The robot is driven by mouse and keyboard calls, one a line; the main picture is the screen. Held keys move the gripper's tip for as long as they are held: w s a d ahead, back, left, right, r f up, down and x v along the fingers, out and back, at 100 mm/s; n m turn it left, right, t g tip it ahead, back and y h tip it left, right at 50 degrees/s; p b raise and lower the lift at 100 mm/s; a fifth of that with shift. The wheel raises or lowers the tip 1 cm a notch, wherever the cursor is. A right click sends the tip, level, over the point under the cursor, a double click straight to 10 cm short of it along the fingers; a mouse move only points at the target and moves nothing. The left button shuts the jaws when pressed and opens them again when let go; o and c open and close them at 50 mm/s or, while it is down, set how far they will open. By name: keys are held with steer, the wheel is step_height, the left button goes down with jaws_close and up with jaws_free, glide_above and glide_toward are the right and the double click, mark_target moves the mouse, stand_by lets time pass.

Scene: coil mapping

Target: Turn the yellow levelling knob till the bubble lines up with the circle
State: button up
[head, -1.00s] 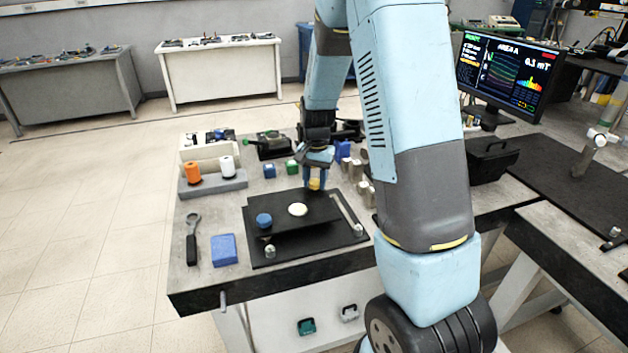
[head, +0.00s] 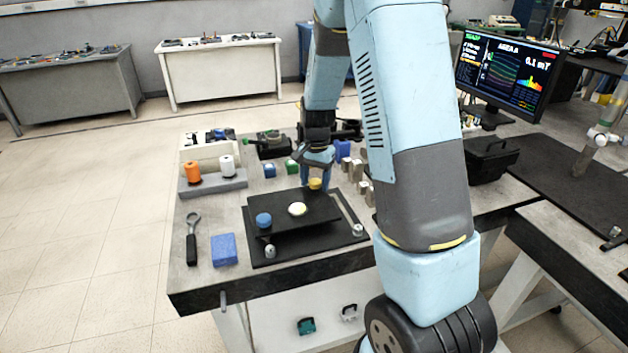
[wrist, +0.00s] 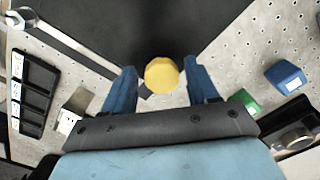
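The yellow knob (head: 315,184) stands at the far corner of the black levelling plate (head: 322,207). My gripper (head: 320,180) points down at it from above. In the wrist view the yellow knob (wrist: 161,74) lies between my two blue fingers (wrist: 162,88), with a clear gap on each side, so the gripper is open. The round pale vial (head: 297,209) sits in the middle of the plate; its bubble and circle are too small to make out.
A wrench (head: 192,238) and a blue block (head: 224,250) lie left of the plate. Orange (head: 193,171) and white (head: 227,164) spools stand behind them. Small blue and green blocks and metal pieces (head: 362,180) crowd the bench behind and right of the knob.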

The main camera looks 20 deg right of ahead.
mark_target(316, 181)
steer(key=shift+o, duration=0.4)
steer(key=shift+r, duration=0.15)
steer(key=shift+w+r, duration=0.1)
steer(key=shift+r, duration=0.15)
step_height(316, 181, up, 13)
steer(key=shift+d, duration=0.2)
steer(key=s+r+n+t, duration=0.3)
steer(key=s+r+n, duration=0.1)
steer(key=s+r, duration=0.75)
steer(key=s+r+n+t, duration=0.1)
steer(key=s+n, duration=0.3)
steer(key=s, duration=1.2)
steer(key=shift+s+a+r+t, duration=0.25)
steer(key=shift+s+a+t, duration=0.15)
steer(key=shift+t, duration=0.5)
